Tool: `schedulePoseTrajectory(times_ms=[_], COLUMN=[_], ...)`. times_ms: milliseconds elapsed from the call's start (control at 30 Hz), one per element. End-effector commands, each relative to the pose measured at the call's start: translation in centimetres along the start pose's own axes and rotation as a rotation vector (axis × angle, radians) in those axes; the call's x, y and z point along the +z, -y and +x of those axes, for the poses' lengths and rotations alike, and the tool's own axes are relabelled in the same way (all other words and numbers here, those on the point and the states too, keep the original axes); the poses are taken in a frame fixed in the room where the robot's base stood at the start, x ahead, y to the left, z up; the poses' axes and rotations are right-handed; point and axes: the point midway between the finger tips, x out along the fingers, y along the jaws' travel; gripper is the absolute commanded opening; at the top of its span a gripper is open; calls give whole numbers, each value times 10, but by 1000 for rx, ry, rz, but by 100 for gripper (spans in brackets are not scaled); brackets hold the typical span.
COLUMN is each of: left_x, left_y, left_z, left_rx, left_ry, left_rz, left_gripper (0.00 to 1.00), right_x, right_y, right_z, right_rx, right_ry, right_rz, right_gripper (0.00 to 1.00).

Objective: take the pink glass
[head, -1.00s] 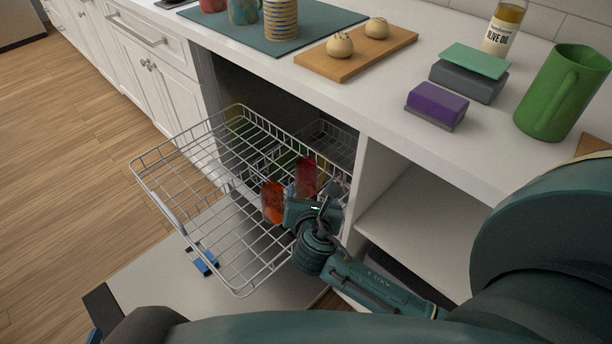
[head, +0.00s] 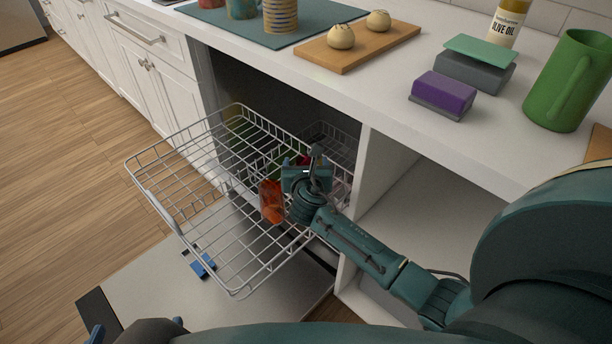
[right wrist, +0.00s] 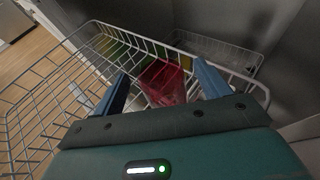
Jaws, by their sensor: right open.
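The pink glass (right wrist: 164,82) stands in the dishwasher's upper rack, seen between my fingers in the right wrist view. In the head view only a small reddish bit shows behind my right gripper (head: 305,165); the rest is hidden. My right gripper is open, with its two blue fingers (right wrist: 160,88) apart on either side of the glass in the picture. I cannot tell how far the fingertips are from it.
The wire rack (head: 190,165) is pulled out above the lowered door (head: 140,285). An orange-red glass (head: 271,202) is left of my right gripper. A cabinet wall (head: 375,180) stands close on the right. The counter above holds a green mug (head: 567,80) and a purple sponge (head: 444,92).

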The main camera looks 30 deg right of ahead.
Motion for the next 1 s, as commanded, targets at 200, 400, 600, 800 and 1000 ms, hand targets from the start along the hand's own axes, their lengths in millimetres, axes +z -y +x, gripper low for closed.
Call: schedulePoseTrajectory(times_ms=[200, 400, 600, 800, 1000], left_x=[9, 5, 5, 5, 6], left_y=[-4, -4, -3, -3, -3], left_z=[5, 7, 7, 6, 5], left_rx=[14, 14, 13, 12, 12], left_ry=[14, 6, 5, 4, 8], left_rz=[17, 22, 22, 22, 20], left_gripper=[100, 100, 100, 100, 100], right_x=[-1, -1, -1, -1, -1], right_y=[0, 1, 1, 1, 1], right_z=[18, 18, 17, 17, 17], right_rx=[-1, -1, -1, -1, -1], right_ry=[-1, -1, -1, -1, -1], right_rz=[0, 0, 0, 0, 0], right_gripper=[75, 75, 58, 42, 26])
